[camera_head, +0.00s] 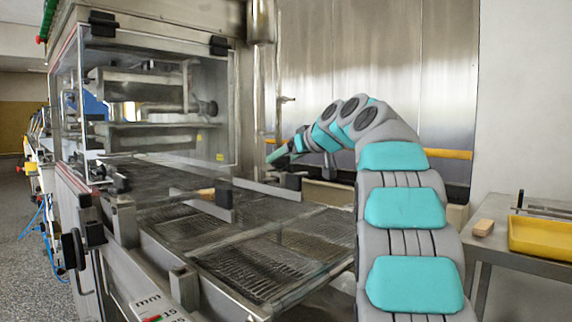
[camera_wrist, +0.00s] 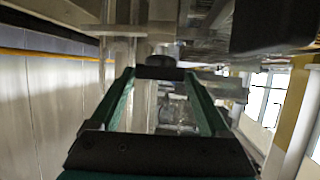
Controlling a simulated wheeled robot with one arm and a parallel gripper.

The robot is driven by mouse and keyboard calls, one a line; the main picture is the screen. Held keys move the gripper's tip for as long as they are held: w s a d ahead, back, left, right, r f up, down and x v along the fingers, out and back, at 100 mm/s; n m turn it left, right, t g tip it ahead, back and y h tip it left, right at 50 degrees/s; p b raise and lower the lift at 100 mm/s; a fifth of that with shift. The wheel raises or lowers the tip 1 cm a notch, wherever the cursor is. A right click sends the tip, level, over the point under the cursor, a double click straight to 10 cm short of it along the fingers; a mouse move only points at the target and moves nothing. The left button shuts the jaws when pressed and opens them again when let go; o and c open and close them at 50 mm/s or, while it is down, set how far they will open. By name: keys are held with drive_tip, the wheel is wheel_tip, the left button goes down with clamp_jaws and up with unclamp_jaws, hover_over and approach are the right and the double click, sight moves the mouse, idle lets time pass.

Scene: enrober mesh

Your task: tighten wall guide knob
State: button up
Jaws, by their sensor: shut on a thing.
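My gripper (camera_head: 276,155) reaches from the right to the post beside the machine's opening, above the mesh belt, in the head view. In the wrist view its two green fingers (camera_wrist: 160,77) stand either side of a dark knob (camera_wrist: 159,71) and are shut on it. The knob is dark, wide and short, with a smaller dark part behind it. In the head view the fingers and arm hide the knob, and its turn cannot be told. Two metal guide rails (camera_head: 267,189) lie over the mesh belt (camera_head: 262,262), one ending in a black block.
The enrober's clear-sided housing (camera_head: 207,110) stands left of my arm. A dark body fills the upper right of the wrist view, close to my gripper.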

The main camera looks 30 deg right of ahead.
drive_tip(key=shift+a+r+m+h, duration=0.15)
drive_tip(key=shift+a+m+h, duration=0.15)
drive_tip(key=shift+m+h, duration=0.6)
drive_tip(key=m+h+p, duration=0.1)
drive_tip(key=h, duration=0.1)
drive_tip(key=m+h+p, duration=0.1)
drive_tip(key=shift+a+r+m+h+p, duration=0.2)
drive_tip(key=shift+a+m+h+p, duration=0.05)
drive_tip(key=shift+m+h+p, duration=0.05)
drive_tip(key=shift+w+a+f+m+g+h+p, duration=0.15)
drive_tip(key=shift+m+g+h+p, duration=0.1)
drive_tip(key=shift+m+h, duration=0.45)
drive_tip(key=shift+s+a+f+m+g+h+p, duration=0.15)
drive_tip(key=shift+m+g+h, duration=0.1)
drive_tip(key=shift+m+h, duration=0.4)
drive_tip(key=shift+w, duration=0.15)
drive_tip(key=o, duration=1.2)
